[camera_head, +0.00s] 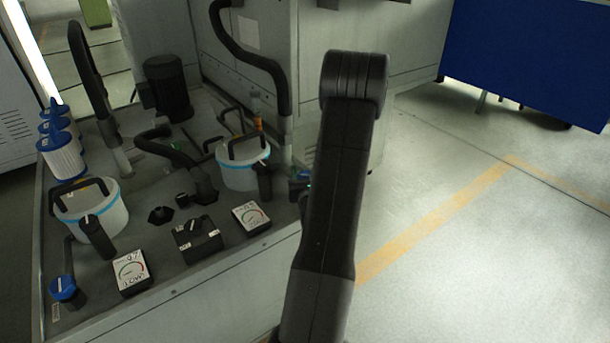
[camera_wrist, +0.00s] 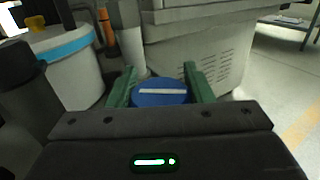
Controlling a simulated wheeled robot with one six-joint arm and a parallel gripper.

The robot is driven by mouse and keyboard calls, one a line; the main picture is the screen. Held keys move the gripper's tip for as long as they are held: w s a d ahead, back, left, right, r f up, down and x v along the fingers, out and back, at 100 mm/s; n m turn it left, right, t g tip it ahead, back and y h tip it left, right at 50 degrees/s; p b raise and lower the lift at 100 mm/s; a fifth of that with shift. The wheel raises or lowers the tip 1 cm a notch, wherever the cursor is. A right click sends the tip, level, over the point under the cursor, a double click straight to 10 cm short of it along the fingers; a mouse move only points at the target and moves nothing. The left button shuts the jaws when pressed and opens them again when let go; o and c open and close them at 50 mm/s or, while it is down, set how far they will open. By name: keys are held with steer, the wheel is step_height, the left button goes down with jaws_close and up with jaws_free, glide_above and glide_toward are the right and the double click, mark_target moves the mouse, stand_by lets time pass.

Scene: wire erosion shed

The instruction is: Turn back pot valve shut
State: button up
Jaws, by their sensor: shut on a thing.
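The back pot (camera_head: 242,175) is white with a light blue band and a black handle, and it stands on the bench left of my arm. Its side also shows at the left of the wrist view (camera_wrist: 72,85). The back pot valve has a round blue knob (camera_wrist: 160,97) with a white bar, which lies nearly crosswise in the wrist view. My gripper (camera_wrist: 160,88) has green fingers shut on the left and right sides of this knob. In the head view my arm hides most of the knob and gripper.
The front pot (camera_head: 108,218) with its own blue valve knob (camera_head: 64,289) stands at the left. Two gauges (camera_head: 131,271) (camera_head: 251,217) and a black switch box (camera_head: 198,240) line the bench's front. Black hoses rise behind. The floor at right is clear.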

steer(key=o, duration=1)
steer(key=s+d, duration=0.1)
steer(key=s, duration=1.2)
steer(key=shift+s+d+b, duration=0.35)
steer(key=shift+s+b, duration=0.05)
